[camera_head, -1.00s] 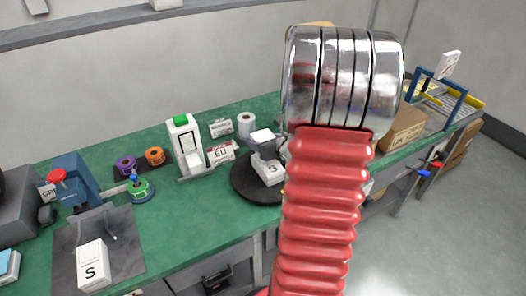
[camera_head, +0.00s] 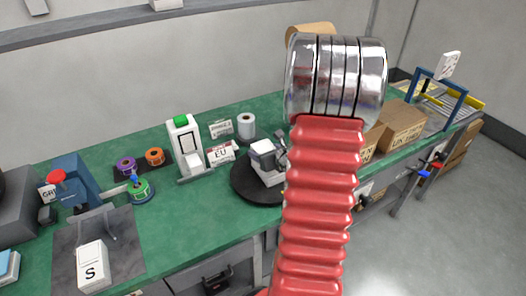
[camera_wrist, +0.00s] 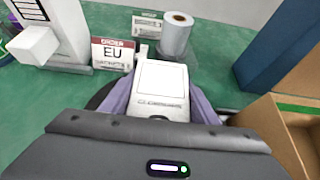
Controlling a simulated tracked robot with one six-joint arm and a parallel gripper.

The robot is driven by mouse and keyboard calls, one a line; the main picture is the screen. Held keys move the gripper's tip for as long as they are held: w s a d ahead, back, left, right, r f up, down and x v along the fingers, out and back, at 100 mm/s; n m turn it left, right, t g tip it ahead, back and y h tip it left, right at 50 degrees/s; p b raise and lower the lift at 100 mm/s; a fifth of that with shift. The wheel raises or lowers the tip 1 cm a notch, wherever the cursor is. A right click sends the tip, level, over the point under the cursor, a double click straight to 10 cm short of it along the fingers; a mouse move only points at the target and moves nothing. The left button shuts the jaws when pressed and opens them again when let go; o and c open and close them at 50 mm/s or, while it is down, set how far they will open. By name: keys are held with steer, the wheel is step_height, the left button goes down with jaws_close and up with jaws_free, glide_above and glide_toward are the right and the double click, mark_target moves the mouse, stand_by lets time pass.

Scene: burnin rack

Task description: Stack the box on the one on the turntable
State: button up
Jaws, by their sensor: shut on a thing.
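A black round turntable (camera_head: 240,187) stands on the green bench, partly hidden behind my arm. A white box (camera_head: 270,179) sits on it. My gripper (camera_head: 280,151) is shut on a second white box (camera_head: 262,147), directly above the turntable box. The two boxes look very close; I cannot tell if they touch. In the wrist view, the held white box (camera_wrist: 163,88) is between the purple fingers of my gripper (camera_wrist: 161,103) and hides the box below. Another white box marked S (camera_head: 93,267) sits on the grey mat at front left.
A white dispenser (camera_head: 186,148), an EU sign (camera_head: 221,153) and a white roll (camera_head: 246,125) stand behind and left of the turntable. Cardboard boxes (camera_head: 402,128) stand to the right. The bench's front middle is clear.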

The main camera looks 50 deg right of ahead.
steer(key=o, duration=1.1)
steer(key=shift+f, duration=0.1)
steer(key=shift+s+a+r, duration=0.1)
steer(key=shift+s+r, duration=0.35)
steer(key=shift+s, duration=0.05)
steer(key=shift+v, duration=5.45)
steer(key=shift+f, duration=0.1)
